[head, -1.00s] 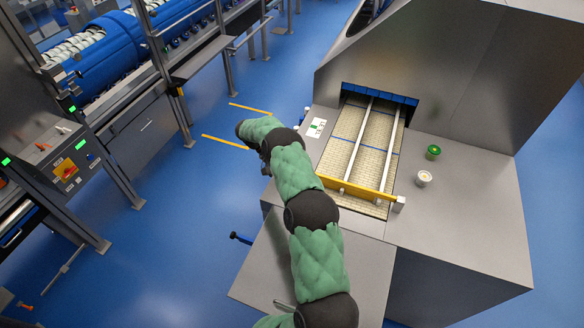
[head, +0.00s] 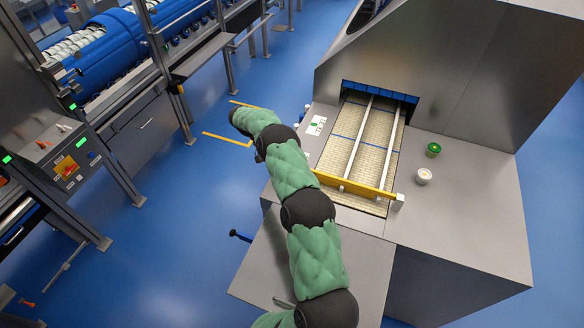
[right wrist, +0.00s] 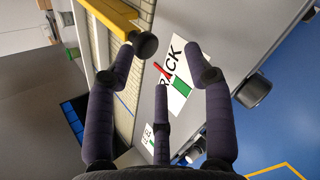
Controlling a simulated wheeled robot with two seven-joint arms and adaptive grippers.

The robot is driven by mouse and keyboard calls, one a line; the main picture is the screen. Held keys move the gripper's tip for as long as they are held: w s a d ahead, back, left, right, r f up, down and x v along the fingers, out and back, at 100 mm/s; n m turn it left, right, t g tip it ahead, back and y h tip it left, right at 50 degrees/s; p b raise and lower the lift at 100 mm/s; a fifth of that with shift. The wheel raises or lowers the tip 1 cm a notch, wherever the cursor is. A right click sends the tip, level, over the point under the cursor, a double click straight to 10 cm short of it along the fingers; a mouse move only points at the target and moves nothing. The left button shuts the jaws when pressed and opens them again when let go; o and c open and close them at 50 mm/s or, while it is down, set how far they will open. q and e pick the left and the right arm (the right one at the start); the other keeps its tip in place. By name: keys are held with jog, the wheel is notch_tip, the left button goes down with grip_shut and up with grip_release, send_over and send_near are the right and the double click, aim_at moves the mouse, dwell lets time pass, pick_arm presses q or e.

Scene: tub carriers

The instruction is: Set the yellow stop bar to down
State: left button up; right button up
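The yellow stop bar (head: 355,185) spans the near end of the belt lane (head: 360,140), from beside my right arm to a white block (head: 398,201) on the right. It looks roughly level; its exact height above the belt is hard to tell. In the right wrist view the bar (right wrist: 100,14) is at the top left, with a dark round knob (right wrist: 145,45) near its end. My right gripper (right wrist: 162,56) is open and empty; its left fingertip is close to the knob, contact unclear. My left gripper is not in view.
A green-topped button (head: 433,150) and a white one (head: 424,176) stand on the right deck. A grey hood (head: 450,70) rises behind. Blue floor is open at left.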

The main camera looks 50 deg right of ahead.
jog(key=a+v, duration=0.1)
jog(key=v, duration=0.7)
jog(key=shift+w, duration=0.1)
dwell(0.4)
